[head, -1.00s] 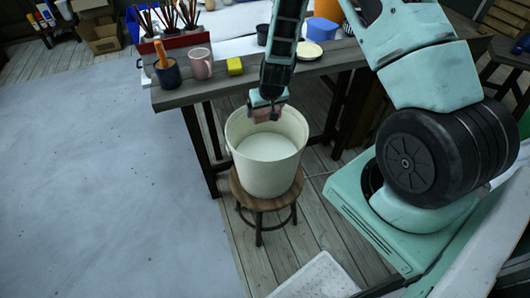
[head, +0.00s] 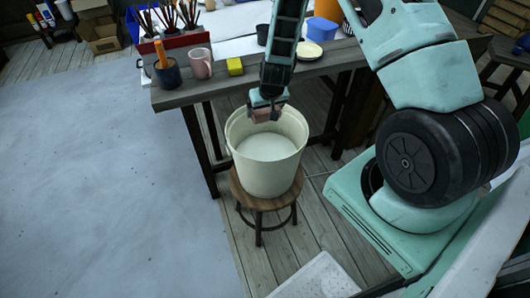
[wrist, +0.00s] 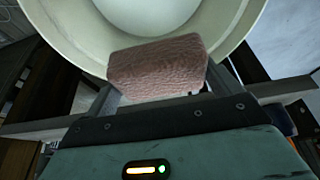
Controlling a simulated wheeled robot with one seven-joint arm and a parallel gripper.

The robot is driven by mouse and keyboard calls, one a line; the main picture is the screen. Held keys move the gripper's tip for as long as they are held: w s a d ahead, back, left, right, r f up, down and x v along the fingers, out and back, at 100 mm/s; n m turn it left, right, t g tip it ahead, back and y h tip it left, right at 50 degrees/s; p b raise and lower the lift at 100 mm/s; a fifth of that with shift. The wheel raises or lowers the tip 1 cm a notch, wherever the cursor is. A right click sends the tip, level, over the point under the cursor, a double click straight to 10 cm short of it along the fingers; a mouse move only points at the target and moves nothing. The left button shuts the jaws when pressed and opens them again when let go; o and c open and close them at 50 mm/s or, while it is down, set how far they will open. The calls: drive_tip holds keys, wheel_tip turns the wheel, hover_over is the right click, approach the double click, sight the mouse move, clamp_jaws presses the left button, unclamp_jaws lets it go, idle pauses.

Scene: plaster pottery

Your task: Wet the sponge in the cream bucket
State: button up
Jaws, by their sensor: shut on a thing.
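The cream bucket (head: 262,178) stands upright on a round wooden stool and holds pale, whitish liquid (head: 266,147). My gripper (head: 266,112) is at the bucket's far rim, pointing down over its opening. It is shut on a pinkish-brown sponge (wrist: 157,68), which shows clearly between the fingers in the wrist view. In the head view the sponge (head: 262,115) is small and partly hidden by the gripper. It appears above the liquid, apart from it. The wrist view also shows the bucket (wrist: 72,30) beyond the sponge.
The wooden stool (head: 258,203) is under the bucket. A worktable (head: 190,97) behind it carries a yellow sponge (head: 235,66), a pink mug (head: 200,64), a dark cup (head: 167,74) and a pale yellow dish (head: 309,51). Open floor (head: 110,180) lies to the left.

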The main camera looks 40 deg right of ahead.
drive_tip(key=shift+r, duration=0.15)
drive_tip(key=shift+r+p, duration=1.55)
drive_tip(key=shift+r, duration=0.4)
drive_tip(key=shift+f, duration=0.1)
